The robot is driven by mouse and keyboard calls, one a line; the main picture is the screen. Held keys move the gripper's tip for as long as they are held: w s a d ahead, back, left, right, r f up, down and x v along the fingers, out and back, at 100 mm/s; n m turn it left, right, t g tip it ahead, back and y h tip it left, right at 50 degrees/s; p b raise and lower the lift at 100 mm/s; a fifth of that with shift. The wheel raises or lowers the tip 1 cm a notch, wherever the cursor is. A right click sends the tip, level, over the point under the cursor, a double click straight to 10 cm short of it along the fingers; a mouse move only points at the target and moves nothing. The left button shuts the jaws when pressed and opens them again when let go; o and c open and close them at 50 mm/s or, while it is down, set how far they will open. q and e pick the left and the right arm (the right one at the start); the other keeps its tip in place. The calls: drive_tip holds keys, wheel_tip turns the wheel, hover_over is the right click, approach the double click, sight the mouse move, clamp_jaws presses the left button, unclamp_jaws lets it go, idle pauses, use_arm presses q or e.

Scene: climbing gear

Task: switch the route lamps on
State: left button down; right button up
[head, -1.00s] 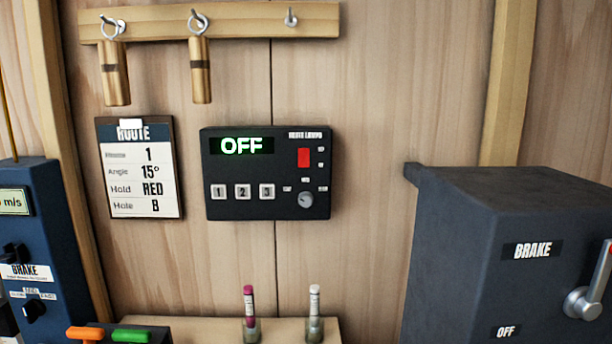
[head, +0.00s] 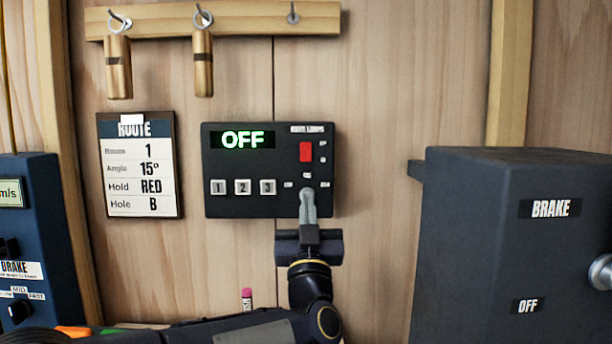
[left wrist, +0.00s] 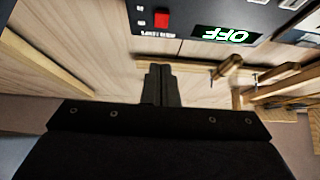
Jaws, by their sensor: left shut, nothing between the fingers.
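The route lamps panel (head: 225,205) is a black box on the wooden wall. Its display (head: 242,139) reads OFF in green. A red switch (head: 306,151) sits at its upper right, and three numbered buttons (head: 243,187) run along its lower left. My left gripper (head: 308,195) is shut and empty in front of the panel's lower right, covering the round knob there. I cannot tell if it touches the panel. In the left wrist view the shut fingers (left wrist: 161,84) point toward the wall, with the red switch (left wrist: 162,20) and display (left wrist: 224,34) upside down. My right gripper is not in view.
A route card (head: 140,190) hangs left of the panel. A wooden rail (head: 240,20) with brass cylinders on hooks is above. A dark brake box (head: 470,250) juts out at right, and a blue unit (head: 50,220) stands at left. Wall between panel and brake box is clear.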

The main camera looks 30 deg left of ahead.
sight(306, 154)
use_arm(q)
drive_tip(key=shift+a+r, duration=0.1)
drive_tip(key=shift+r, duration=0.05)
drive_tip(key=p+x, duration=0.1)
drive_tip(key=x, duration=0.3)
drive_tip(key=f+p+x, duration=0.1)
drive_tip(key=p+x, duration=0.1)
drive_tip(key=x, duration=0.2)
drive_tip(key=w+p+x, duration=0.1)
drive_tip(key=x, duration=0.3)
drive_tip(key=shift+w+a+f, duration=0.1)
drive_tip(key=shift+a+f, duration=0.15)
drive_tip(key=shift+f, duration=0.15)
drive_tip(key=shift+w+a+f, duration=0.1)
drive_tip(key=shift+w+a, duration=0.2)
drive_tip(key=shift+w, duration=0.15)
